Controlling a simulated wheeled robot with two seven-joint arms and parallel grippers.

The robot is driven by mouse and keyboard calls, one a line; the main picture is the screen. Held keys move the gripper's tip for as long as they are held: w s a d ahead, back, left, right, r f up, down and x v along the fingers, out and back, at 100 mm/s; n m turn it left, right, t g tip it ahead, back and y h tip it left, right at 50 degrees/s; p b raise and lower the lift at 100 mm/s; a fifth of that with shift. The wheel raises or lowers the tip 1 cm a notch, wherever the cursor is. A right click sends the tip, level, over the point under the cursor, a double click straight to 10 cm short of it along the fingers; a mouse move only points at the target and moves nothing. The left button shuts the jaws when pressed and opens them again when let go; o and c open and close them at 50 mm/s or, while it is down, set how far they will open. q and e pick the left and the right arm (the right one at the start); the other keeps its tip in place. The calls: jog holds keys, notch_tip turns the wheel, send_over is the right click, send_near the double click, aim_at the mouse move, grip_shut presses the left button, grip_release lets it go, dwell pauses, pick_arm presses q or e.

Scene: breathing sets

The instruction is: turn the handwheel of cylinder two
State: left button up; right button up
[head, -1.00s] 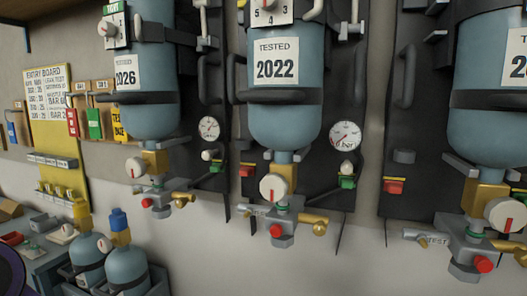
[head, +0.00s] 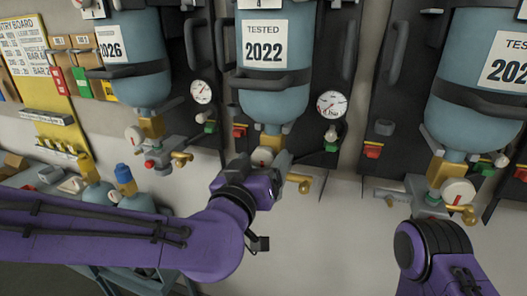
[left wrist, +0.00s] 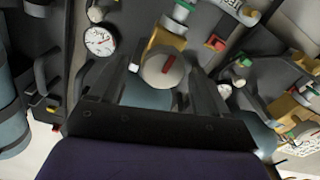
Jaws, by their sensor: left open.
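The middle cylinder (head: 270,100), labelled TESTED 2022, hangs on a dark panel. Its pale round handwheel (head: 262,156) sits on a brass valve below it, partly hidden by my left gripper (head: 266,172). In the left wrist view the handwheel (left wrist: 161,68) has a red mark on its face and lies between the two open fingers of my left gripper (left wrist: 165,85). I cannot tell whether the fingers touch it. No cylinder number two is readable. My right arm (head: 432,245) shows at the lower right, but its gripper does not show.
The left cylinder (head: 133,75) and right cylinder (head: 480,85) hang on either side, each with its own handwheel. A round gauge (head: 331,104) is right of the middle cylinder. Smaller blue cylinders (head: 130,200) stand low at left.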

pick_arm(q)
jog(key=shift+x, duration=0.9)
jog(key=shift+a, duration=0.2)
jog(key=c, duration=1)
jog(key=shift+o, duration=0.2)
jog(key=shift+n, duration=0.7)
jog(key=n+b, duration=0.1)
jog(key=n, duration=0.2)
jog(key=shift+b, duration=0.35)
jog(key=shift+a+r+n+b, duration=0.1)
jog(key=shift+n+b, duration=0.7)
jog(key=shift+n, duration=1.3)
jog(key=shift+r+n, duration=0.1)
jog(key=shift+n, duration=0.3)
